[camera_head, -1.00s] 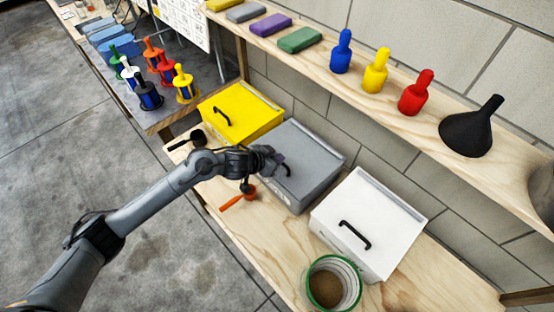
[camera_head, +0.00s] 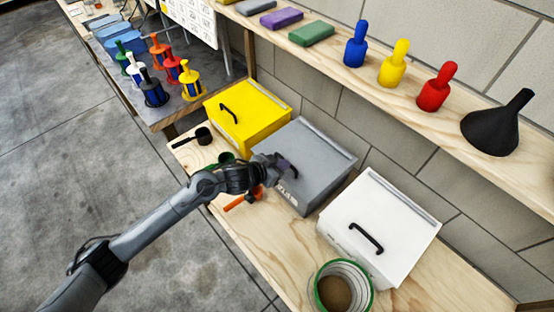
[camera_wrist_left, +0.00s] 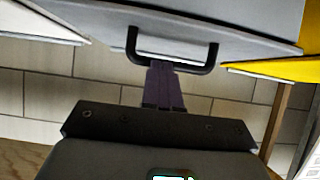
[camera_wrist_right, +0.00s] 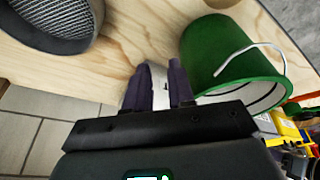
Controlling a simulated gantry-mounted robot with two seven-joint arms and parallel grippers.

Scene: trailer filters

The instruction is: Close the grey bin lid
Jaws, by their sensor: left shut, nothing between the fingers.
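The grey bin (camera_head: 313,150) stands between a yellow and a white bin on the wooden bench, and its lid looks down flat on it in the head view. In the left wrist view the grey lid (camera_wrist_left: 90,18) fills the top, with its dark handle (camera_wrist_left: 205,62). My left gripper (camera_head: 283,163) is at the front of the grey bin by this handle. Its fingers (camera_wrist_left: 163,72) are shut and empty, with the tips at the handle's bar; contact is unclear. My right gripper (camera_wrist_right: 157,88) shows only in its wrist view, fingers apart.
The yellow bin (camera_head: 240,105) and white bin (camera_head: 385,215) flank the grey one. An orange-handled tool (camera_head: 238,202) lies below my left wrist. A green-rimmed container (camera_head: 366,284) stands in front. A green bucket (camera_wrist_right: 225,50) is beside my right gripper. A shelf (camera_head: 430,108) runs above.

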